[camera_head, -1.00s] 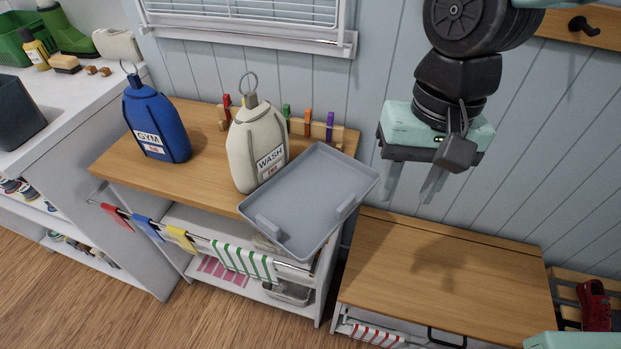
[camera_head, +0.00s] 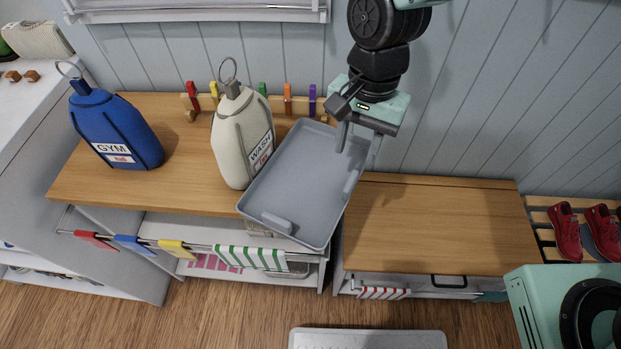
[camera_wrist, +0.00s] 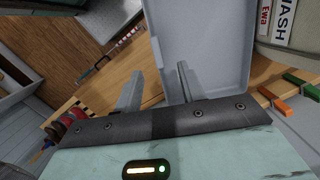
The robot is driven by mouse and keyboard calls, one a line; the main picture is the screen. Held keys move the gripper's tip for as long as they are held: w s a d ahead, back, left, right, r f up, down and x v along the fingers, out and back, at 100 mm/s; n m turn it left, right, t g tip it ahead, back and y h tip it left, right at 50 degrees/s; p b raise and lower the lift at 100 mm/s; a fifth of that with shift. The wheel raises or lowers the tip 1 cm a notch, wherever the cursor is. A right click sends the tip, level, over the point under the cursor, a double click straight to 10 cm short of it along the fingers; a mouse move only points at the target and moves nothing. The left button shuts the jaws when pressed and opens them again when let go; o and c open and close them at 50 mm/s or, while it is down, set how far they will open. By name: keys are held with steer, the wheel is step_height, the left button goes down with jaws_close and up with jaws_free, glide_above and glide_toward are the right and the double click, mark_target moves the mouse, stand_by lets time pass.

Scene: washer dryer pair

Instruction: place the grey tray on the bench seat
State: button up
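My gripper (camera_head: 358,148) is open at the tray's far right corner. In the wrist view the tray (camera_wrist: 205,45) is ahead of the open fingers, and its side edge lines up with the gap between them. I cannot tell whether the fingers touch it. The bench seat (camera_head: 435,225) is a lower, bare wooden top right of the shelf unit.
The cream WASH bag (camera_head: 242,140) stands against the tray's left side, and the blue GYM bag (camera_head: 115,130) is further left. Pegs (camera_head: 287,100) stand behind. Red shoes (camera_head: 566,232) are right of the bench. A mint-green machine (camera_head: 540,310) is at front right.

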mark_target(352, 180)
steer(key=f, duration=0.4)
steer(key=shift+s+a, duration=0.1)
steer(key=shift+s, duration=0.2)
steer(key=shift+s+f+p, duration=0.2)
steer(key=shift+f+p, duration=0.05)
steer(key=shift+f, duration=1.05)
steer(key=shift+s+f+p, duration=0.2)
steer(key=shift+f, duration=1.05)
jaws_close()
